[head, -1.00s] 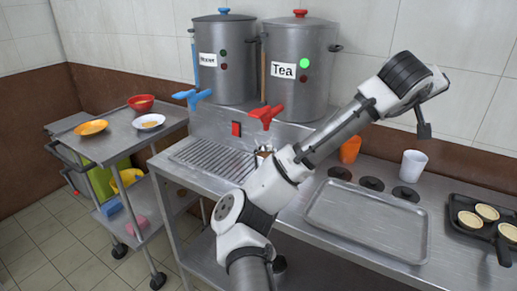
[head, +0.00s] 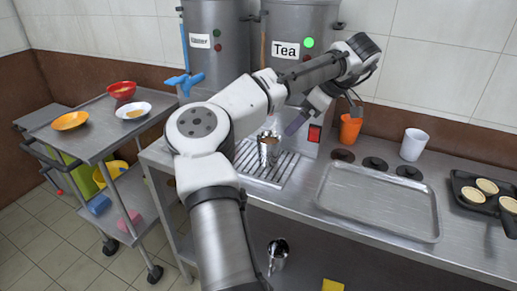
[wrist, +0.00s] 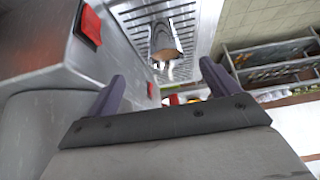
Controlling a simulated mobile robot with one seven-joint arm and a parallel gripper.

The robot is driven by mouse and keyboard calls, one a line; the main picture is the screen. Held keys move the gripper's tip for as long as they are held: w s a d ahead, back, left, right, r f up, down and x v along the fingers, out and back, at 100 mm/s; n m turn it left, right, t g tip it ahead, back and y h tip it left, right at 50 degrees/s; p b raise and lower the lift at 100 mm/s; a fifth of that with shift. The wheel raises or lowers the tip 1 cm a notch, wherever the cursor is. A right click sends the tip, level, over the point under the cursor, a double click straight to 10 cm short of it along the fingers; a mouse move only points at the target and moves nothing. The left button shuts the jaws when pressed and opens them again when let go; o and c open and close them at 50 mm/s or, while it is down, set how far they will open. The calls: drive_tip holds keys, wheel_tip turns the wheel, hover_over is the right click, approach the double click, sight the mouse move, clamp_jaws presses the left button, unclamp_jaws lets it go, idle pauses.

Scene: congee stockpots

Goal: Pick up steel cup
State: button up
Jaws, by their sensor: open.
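A shiny steel cup (head: 268,148) stands upright on the slatted drip grate below the Tea pot. It also shows in the wrist view (wrist: 164,42), on the grate beyond my fingertips. My gripper (wrist: 160,76) is open, its two dark purple fingers apart with nothing between them. In the head view it hangs to the right of the cup and above it, apart from it. A second steel cup (head: 277,255) is on the lower shelf, partly hidden behind my arm.
Two steel stockpots, Water (head: 215,60) and Tea (head: 290,25), stand behind the grate (head: 285,172). A red switch (wrist: 90,27) is close by my gripper. An orange cup (head: 349,132), white cup (head: 413,145) and bare tray (head: 380,200) are to the right. A cart (head: 85,135) stands left.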

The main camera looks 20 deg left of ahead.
sight(280, 144)
drive_tip(key=x, duration=0.8)
drive_tip(key=shift+s+a+f, duration=0.1)
drive_tip(key=shift+s+a, duration=0.1)
drive_tip(key=shift+a, duration=0.25)
drive_tip(key=p+x, duration=0.1)
drive_tip(key=x, duration=0.3)
drive_tip(key=shift+s+a+p, duration=0.2)
drive_tip(key=shift+p, duration=0.2)
drive_tip(key=shift+a+f, duration=0.25)
drive_tip(key=shift+f, duration=0.3)
drive_tip(key=c, duration=1.3)
drive_tip(key=shift+d+r, duration=0.1)
drive_tip(key=shift+d, duration=0.05)
